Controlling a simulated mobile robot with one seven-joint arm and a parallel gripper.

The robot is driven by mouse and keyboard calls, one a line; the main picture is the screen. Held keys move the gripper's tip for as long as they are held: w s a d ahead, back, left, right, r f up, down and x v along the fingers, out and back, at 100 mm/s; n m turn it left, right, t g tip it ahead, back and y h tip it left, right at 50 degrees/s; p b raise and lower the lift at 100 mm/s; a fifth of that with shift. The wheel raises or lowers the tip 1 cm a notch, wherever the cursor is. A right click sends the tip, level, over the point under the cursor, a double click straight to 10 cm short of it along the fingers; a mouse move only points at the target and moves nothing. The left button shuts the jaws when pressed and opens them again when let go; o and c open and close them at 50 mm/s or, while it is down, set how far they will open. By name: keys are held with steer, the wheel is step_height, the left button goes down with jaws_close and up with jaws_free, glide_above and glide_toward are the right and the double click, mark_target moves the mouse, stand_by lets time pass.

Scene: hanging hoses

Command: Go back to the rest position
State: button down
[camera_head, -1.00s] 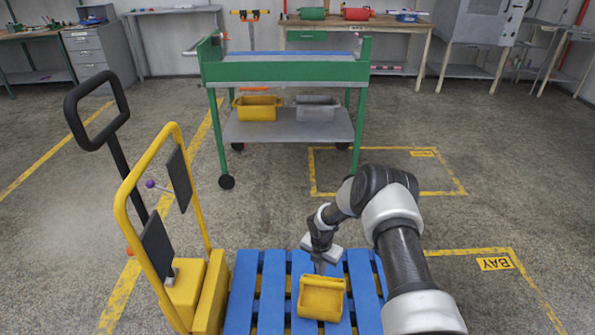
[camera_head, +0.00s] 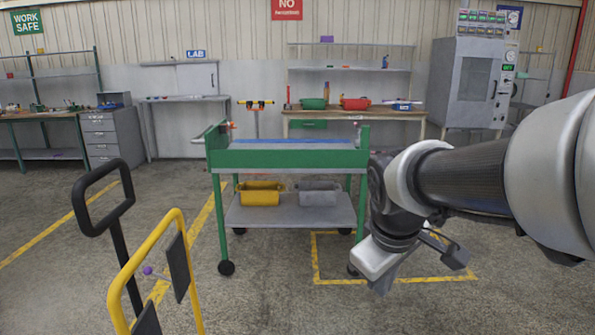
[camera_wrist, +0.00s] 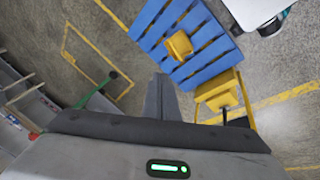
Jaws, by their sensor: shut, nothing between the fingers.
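My gripper (camera_head: 382,284) hangs at the end of my raised arm, right of the green cart, in the head view. It is shut and empty. Its closed fingers (camera_wrist: 162,98) point into the picture in the wrist view, over open floor. A yellow bin (camera_wrist: 180,46) sits on the blue pallet (camera_wrist: 160,20) in the wrist view, well apart from the fingers. The bin and pallet are out of the head view.
A green cart (camera_head: 290,158) stands ahead, with a yellow bin (camera_head: 260,194) and a grey bin (camera_head: 319,193) on its lower shelf. A yellow-framed trolley (camera_head: 122,290) and a black handle (camera_head: 103,203) stand at left. Workbenches line the back wall. Floor before the cart is clear.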

steer(key=s+a+r+m+t+y, duration=0.1)
steer(key=s+r+m, duration=0.1)
steer(key=s+m, duration=0.8)
step_height(320, 180, up, 24)
steer(key=s+n+p, duration=0.3)
steer(key=p, duration=2.1)
steer(key=shift+f, duration=0.25)
